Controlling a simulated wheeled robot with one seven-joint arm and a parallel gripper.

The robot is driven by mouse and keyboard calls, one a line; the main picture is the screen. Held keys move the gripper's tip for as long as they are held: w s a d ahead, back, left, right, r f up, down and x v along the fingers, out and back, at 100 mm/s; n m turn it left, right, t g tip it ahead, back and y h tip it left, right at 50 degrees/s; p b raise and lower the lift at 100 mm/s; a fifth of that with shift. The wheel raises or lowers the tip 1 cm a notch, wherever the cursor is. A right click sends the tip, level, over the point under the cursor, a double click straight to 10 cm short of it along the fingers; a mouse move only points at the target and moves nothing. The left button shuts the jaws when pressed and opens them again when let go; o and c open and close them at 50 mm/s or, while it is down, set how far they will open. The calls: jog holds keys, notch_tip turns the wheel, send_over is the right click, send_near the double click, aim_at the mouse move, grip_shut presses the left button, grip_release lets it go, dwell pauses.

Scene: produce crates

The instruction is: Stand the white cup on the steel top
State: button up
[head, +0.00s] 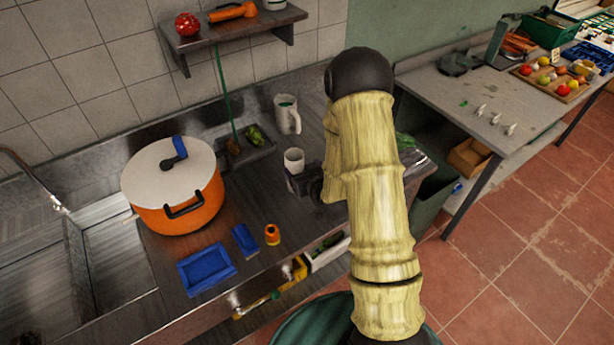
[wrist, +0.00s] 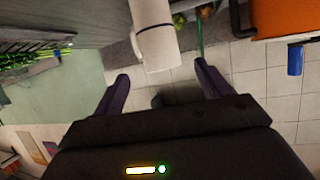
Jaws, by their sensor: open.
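The white cup (head: 293,160) stands upright in the head view, on the dark steel top (head: 212,250) right of the orange pot. My gripper (head: 303,184) is open beside the cup, on its near side, and hides part of its lower edge. My arm covers the counter to the right. In the upside-down wrist view, the cup (wrist: 148,13) shows at the top edge, in line with the gap between my open fingers (wrist: 162,88). The fingers look clear of its sides. Its base is out of that view.
A taller white jug (head: 287,114) stands behind the cup. The orange pot (head: 178,200) with its lid is to the left. A shelf (head: 232,30) hangs above.

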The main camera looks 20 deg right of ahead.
jog(key=v, duration=0.2)
jog(key=shift+s+d+r, duration=0.1)
jog(key=shift+s, duration=0.15)
jog(key=shift+r, duration=0.1)
dwell(0.4)
jog(key=s+r+g, duration=0.4)
jog(key=s+g, duration=0.1)
jog(key=s, duration=0.4)
jog(key=s+a+r+m+g+h, duration=0.1)
jog(key=s+r+g, duration=0.4)
jog(key=s, duration=0.5)
jog(key=shift+s+a+r+g+h, duration=0.2)
jog(key=shift+s+g+h, duration=0.1)
jog(key=shift+s+g, duration=0.1)
